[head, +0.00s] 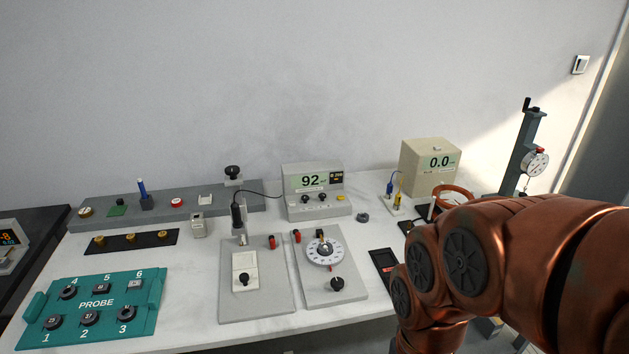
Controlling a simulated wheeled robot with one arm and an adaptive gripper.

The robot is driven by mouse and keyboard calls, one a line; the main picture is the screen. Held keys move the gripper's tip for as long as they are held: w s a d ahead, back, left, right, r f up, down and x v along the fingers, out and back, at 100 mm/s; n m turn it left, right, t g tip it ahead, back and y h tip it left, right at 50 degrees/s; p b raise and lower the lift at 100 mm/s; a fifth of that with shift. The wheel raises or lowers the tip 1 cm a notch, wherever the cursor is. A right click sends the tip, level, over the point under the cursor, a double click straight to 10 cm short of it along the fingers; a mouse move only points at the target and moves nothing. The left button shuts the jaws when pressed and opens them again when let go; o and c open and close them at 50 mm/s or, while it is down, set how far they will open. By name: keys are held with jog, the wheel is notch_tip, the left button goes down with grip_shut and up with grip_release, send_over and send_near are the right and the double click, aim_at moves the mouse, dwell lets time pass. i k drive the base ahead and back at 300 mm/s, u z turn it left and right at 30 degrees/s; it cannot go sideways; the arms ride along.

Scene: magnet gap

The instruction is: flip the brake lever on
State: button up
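I cannot tell for certain which part is the brake lever. Small red parts stand at the back of two grey plates: one red part (271,241) on the left plate (258,304) and one red part (297,237) on the right plate (318,292). The right plate also carries a silver graduated dial (325,252) and a black knob (337,284). The positions of the red parts are too small to read. My copper-coloured arm fills the lower right. My gripper is not visible.
A teal probe tray (95,302) with numbered seats lies at the left. A meter reading 92 (313,191) stands behind the plates. A beige box reading 0.0 (430,168) and a tall dial-gauge stand (526,150) are at the right. White bench is clear between tray and plates.

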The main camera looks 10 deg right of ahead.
aim_at(297, 235)
jog(key=k, duration=0.65)
jog(key=u, duration=0.1)
jog(key=i, duration=0.65)
jog(key=u, duration=0.75)
jog(key=i, duration=0.7)
jog(key=u, duration=0.45)
